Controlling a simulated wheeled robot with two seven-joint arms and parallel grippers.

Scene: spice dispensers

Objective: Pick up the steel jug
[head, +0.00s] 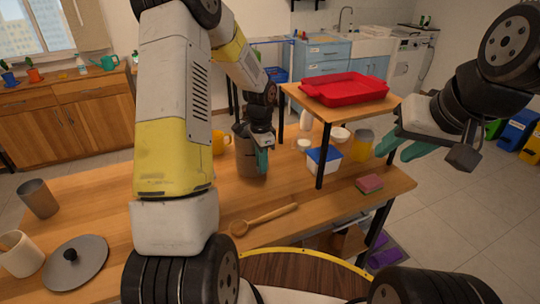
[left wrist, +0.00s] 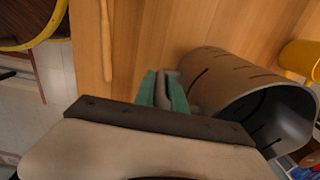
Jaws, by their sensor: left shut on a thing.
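The steel jug (head: 246,153) is a dark grey metal cylinder on or just above the middle of the wooden table; I cannot tell whether its base touches. In the left wrist view the jug (left wrist: 225,80) shows its open mouth at lower right and dark marks along its wall. My left gripper (head: 262,160) has its teal fingers closed on the jug's handle, on the side near me. The fingers (left wrist: 163,92) hide most of the handle. My right gripper (head: 402,150) is in the air right of the raised shelf, fingers apart and empty.
A yellow mug (head: 220,142) stands left of the jug. A wooden spoon (head: 265,218) lies in front. A raised shelf with a red tray (head: 344,88) stands right, over a blue-lidded box (head: 324,160). A pink sponge (head: 369,183), metal cup (head: 38,198) and pot lid (head: 75,264) are also there.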

